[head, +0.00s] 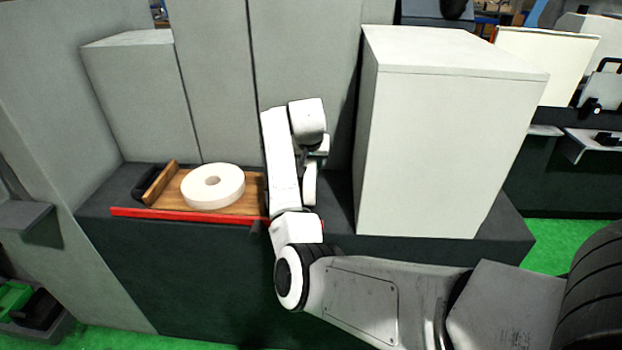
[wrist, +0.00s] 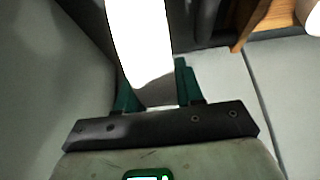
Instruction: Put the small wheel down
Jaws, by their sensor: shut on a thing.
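The small wheel is white and overexposed in the wrist view (wrist: 140,40), where it stands between my two green fingers and runs out of the top of the picture. In the head view a narrow white shape below my wrist (head: 309,186) looks like this wheel seen nearly edge-on. My gripper (wrist: 155,92) is shut on it. In the head view my gripper (head: 318,158) is small and partly hidden by my arm, right of the wooden tray. Whether the wheel touches the dark ledge cannot be told.
A larger white wheel (head: 213,187) lies flat on the wooden tray (head: 245,206), whose left end has a raised edge. A red strip (head: 180,215) runs along its front. A tall pale box (head: 445,150) stands close on the right. Grey panels (head: 215,80) stand behind.

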